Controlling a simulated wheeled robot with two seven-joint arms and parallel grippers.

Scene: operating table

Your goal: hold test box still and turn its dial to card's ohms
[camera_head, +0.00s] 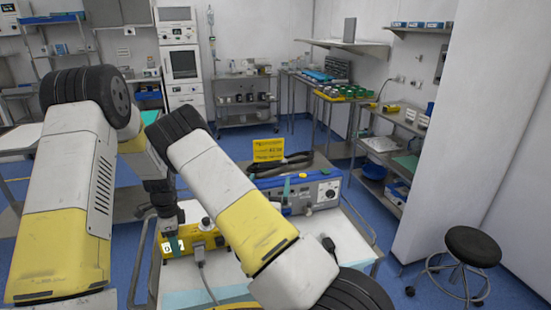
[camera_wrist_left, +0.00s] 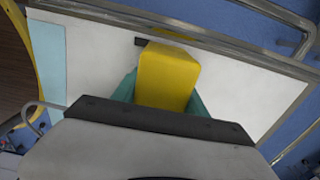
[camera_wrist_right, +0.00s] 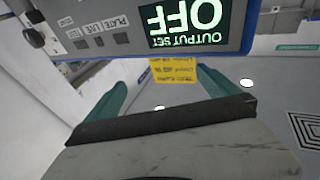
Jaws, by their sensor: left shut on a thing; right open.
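My left gripper (camera_head: 173,240) is shut on the test box; in the left wrist view a finger shows on each side of the yellow box (camera_wrist_left: 167,75). The yellow card (camera_head: 268,150) stands behind the blue unit; its ohms value is not clearly legible. My right gripper (camera_wrist_right: 165,80) is open and empty, facing the card (camera_wrist_right: 172,73). My right forearm hides most of it in the head view.
A blue unit (camera_head: 325,188) stands at the cart's back, close to my right gripper; its screen (camera_wrist_right: 185,25) reads OUTPUT SET OFF. A grey cable (camera_head: 205,280) runs forward from the test box. A black stool (camera_head: 472,246) stands beyond.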

